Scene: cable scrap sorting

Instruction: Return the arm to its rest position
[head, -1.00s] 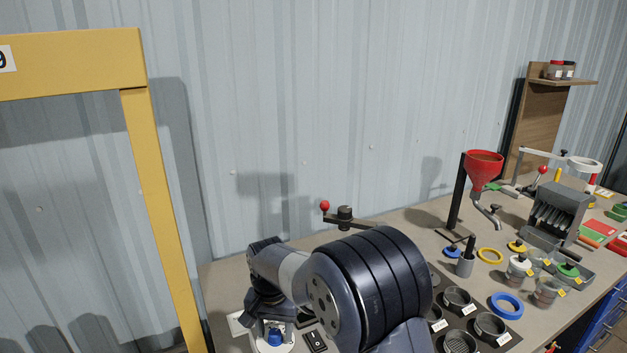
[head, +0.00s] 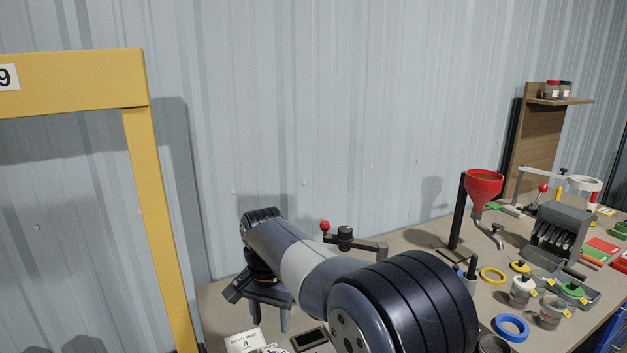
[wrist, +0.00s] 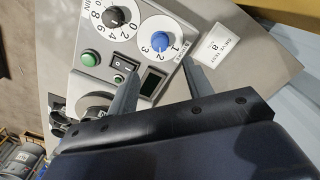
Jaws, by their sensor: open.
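My gripper (head: 257,312) hangs at the left end of the bench in the head view, its two fingers apart and pointing down. In the wrist view my gripper (wrist: 158,72) is open and empty, its fingers above a grey control panel (wrist: 150,28). The panel carries a black dial (wrist: 115,17), a blue knob (wrist: 160,40) on a white numbered disc, green buttons, a rocker switch and a dark display. My arm fills the lower middle of the head view and hides part of the bench.
A yellow frame (head: 154,210) stands at the left. A post with a red-knobbed lever (head: 345,237) rises behind my arm. A red funnel (head: 483,186), lidded jars (head: 521,290) and a blue ring (head: 510,327) stand to the right. A white label card (wrist: 218,45) lies beside the panel.

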